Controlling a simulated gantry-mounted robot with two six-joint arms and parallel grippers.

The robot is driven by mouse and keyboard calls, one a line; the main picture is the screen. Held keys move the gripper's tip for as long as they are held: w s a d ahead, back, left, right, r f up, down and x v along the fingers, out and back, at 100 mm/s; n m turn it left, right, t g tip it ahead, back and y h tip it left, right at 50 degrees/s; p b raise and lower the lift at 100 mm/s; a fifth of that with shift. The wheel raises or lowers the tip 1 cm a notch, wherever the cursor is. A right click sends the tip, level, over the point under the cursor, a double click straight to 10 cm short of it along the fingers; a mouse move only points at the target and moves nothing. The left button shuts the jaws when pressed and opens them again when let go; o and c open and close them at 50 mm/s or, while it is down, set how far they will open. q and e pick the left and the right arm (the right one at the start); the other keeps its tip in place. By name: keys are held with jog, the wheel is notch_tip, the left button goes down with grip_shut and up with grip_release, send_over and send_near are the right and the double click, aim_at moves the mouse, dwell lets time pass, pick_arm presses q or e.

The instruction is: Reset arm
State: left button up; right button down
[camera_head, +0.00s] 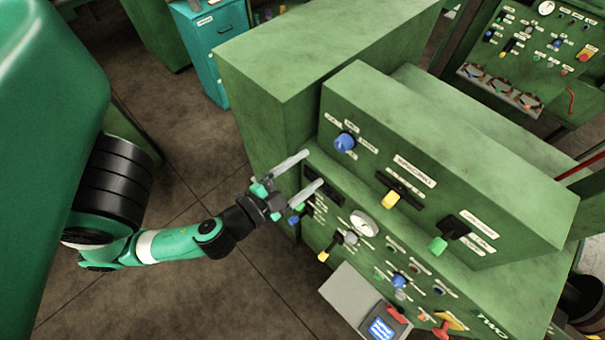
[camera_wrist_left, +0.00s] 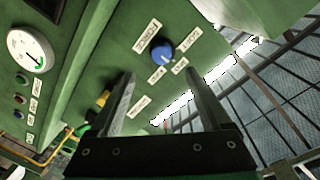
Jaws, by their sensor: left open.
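My left gripper (camera_head: 306,169) is open and empty in the head view, its two pale fingers pointing at the green control panel (camera_head: 455,222). It is close to the panel's left end, below a blue knob (camera_head: 345,141); I cannot tell whether it touches the panel. In the left wrist view the two dark fingers (camera_wrist_left: 160,90) stand well apart. The blue knob also shows there (camera_wrist_left: 162,51), beyond the fingers and between them. My right gripper is in neither view.
A yellow handle (camera_head: 391,199) and a green handle (camera_head: 438,245) sit on the panel's upper face. A white gauge (camera_head: 364,223) and several knobs are on the lower face. A small box with a screen (camera_head: 380,327) juts out at the front. Open floor (camera_head: 190,290) lies to the left.

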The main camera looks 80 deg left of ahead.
pick_arm(q)
jog(key=shift+s+d+r, duration=0.2)
jog(key=shift+s, duration=0.25)
dwell(0.3)
